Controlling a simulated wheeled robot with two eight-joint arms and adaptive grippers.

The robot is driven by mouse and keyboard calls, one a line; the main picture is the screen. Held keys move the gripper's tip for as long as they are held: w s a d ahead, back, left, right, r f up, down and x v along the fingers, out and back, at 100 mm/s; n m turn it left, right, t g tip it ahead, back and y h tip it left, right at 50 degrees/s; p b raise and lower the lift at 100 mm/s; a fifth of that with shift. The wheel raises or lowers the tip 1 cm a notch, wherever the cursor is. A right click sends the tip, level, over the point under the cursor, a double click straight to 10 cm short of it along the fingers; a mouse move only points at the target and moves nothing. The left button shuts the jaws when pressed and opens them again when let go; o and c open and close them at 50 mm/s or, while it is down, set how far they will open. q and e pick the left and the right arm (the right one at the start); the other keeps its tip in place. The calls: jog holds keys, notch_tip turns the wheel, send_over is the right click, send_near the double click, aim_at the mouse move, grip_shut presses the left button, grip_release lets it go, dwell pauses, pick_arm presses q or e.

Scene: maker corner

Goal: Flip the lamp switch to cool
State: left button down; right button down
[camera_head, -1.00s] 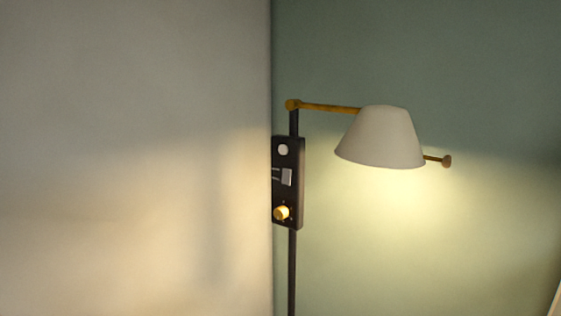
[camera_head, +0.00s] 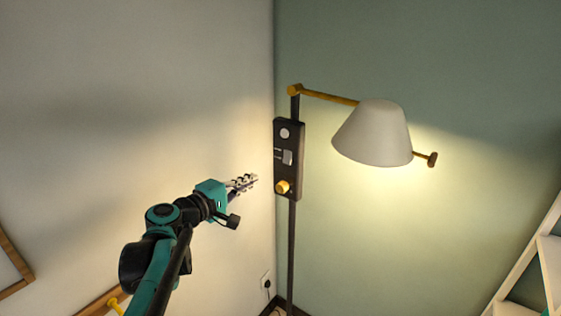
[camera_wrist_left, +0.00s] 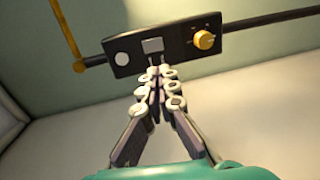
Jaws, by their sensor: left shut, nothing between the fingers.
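The floor lamp has a white shade (camera_head: 373,134) on a brass arm, lit with a warm yellowish glow. Its dark control box (camera_head: 289,140) on the pole carries a round white button (camera_head: 285,133), a light rocker switch (camera_head: 287,157) and a brass knob (camera_head: 282,187). My left gripper (camera_head: 254,180) is shut and empty, left of the box near knob height. In the left wrist view the closed fingertips (camera_wrist_left: 160,70) point at the box, just below the switch (camera_wrist_left: 152,46) in the picture; whether they touch it I cannot tell. My right gripper is not in view.
A pale wall (camera_head: 130,100) is on the left, and a green wall (camera_head: 480,70) is behind the lamp. A wall socket (camera_head: 265,282) with a cord is low near the corner. White shelving (camera_head: 530,250) stands at the right edge.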

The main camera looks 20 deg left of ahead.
aim_at(286, 162)
pick_arm(q)
jog(key=p+x, duration=0.2)
jog(key=x, duration=1.1)
jog(key=shift+w+d, duration=0.2)
jog(key=shift+w, duration=0.15)
jog(key=shift+w+f, duration=0.1)
jog(key=shift+w, duration=0.05)
